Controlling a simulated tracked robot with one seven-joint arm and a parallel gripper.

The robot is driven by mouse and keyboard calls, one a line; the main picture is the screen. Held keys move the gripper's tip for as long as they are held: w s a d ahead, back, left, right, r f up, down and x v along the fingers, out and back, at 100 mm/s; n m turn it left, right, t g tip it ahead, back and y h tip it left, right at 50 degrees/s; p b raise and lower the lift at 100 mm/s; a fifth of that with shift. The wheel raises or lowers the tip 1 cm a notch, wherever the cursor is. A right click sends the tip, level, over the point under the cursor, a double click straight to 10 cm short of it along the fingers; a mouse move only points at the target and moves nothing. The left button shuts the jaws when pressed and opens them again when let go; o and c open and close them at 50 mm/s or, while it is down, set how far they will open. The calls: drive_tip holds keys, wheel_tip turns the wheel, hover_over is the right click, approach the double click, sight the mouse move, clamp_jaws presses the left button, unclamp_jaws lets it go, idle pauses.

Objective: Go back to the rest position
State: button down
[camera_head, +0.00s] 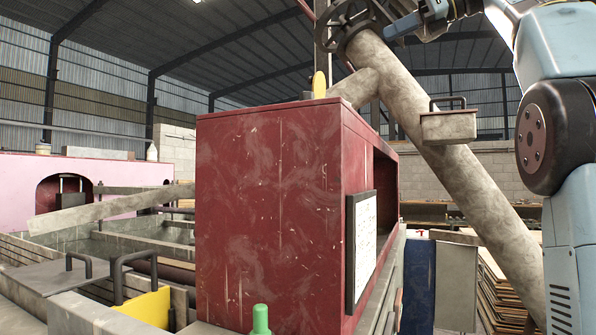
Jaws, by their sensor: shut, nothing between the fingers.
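My arm (562,150) rises along the right edge and bends over at the top. My gripper (393,29) shows at the top edge, partly cut off, with its tip pointing left. It is shut and holds nothing. In the picture it lies just right of a dark handwheel (336,37) and overlaps the upper end of a thick grey pipe. I cannot tell whether it touches either one.
A tall red cabinet (268,215) with a framed sheet (361,245) on its side fills the middle. The slanting pipe (475,195) runs down to the right beside my arm. A grey box with a handle (448,127) sits against it. Veneer stacks (505,295) stand lower right.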

drive_tip(key=s+a+f+n+h, duration=0.2)
drive_tip(key=f+n+h, duration=0.2)
drive_tip(key=f, duration=0.9)
drive_tip(key=s+a+f+n+h, duration=0.1)
drive_tip(key=s+f+n+h, duration=0.15)
drive_tip(key=f, duration=0.95)
drive_tip(key=s+d+f+n+h, duration=0.1)
drive_tip(key=s+f+n, duration=0.4)
drive_tip(key=f, duration=0.6)
drive_tip(key=s+d+f+n+h, duration=0.2)
drive_tip(key=s+f+n, duration=0.3)
drive_tip(key=f, duration=0.7)
drive_tip(key=s+d+f+n+g+h, duration=0.1)
drive_tip(key=s+f+n+h, duration=0.2)
drive_tip(key=f, duration=0.9)
drive_tip(key=s+n, duration=0.3)
drive_tip(key=shift+s+d+h, duration=0.2)
drive_tip(key=shift+s+h, duration=0.15)
drive_tip(key=shift+s+f, duration=0.1)
